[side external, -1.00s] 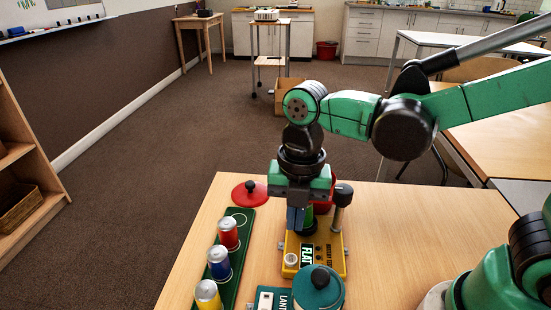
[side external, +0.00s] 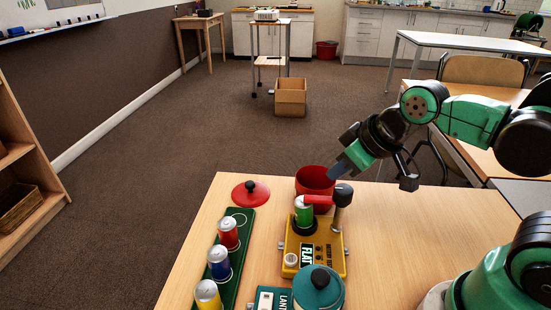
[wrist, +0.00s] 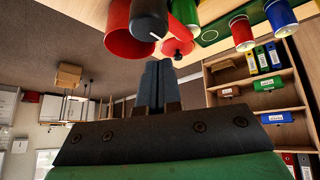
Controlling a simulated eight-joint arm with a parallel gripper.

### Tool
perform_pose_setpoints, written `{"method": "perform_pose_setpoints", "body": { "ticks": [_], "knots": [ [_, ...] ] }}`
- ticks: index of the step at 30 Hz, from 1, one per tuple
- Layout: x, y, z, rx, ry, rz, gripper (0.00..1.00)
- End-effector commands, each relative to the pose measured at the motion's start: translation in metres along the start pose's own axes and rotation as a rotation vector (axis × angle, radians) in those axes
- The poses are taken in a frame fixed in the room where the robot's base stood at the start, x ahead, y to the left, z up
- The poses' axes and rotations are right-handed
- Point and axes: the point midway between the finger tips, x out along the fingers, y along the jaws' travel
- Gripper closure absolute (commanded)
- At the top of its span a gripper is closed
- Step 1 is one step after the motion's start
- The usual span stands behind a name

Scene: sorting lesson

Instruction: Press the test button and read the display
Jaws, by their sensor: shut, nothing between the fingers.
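The yellow battery tester (side external: 317,270) stands on the table. Its dark panel (side external: 306,255) reads "FLAT". A green battery (side external: 304,211) stands upright in its black socket, with a red arm (side external: 318,199) from the black-knobbed post (side external: 340,208) beside its top. A round off-white piece (side external: 291,259) at the tester's front left looks like a button; I cannot tell if it is pressed. My gripper (side external: 337,172) is tilted, shut and empty, above and behind the tester near the red bin. Its closed fingers also show in the wrist view (wrist: 153,70).
A red bin (side external: 315,182) stands behind the tester. A green rack (side external: 234,280) at left holds red, blue and yellow batteries. A red lid (side external: 250,194) lies behind it. A teal-topped lantern (side external: 319,292) stands in front. The table's right side is clear.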

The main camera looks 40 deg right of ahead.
Motion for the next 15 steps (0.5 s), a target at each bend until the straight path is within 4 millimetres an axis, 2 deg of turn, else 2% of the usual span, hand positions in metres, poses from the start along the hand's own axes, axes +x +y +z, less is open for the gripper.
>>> {"method": "perform_pose_setpoints", "body": {
  "ticks": [4,15],
  "knots": [
    [-0.0017,0.0067,0.0012,0.155,0.039,0.02,1.0],
    [-0.0018,0.0071,0.001,0.175,0.043,0.021,1.0]
  ]
}}
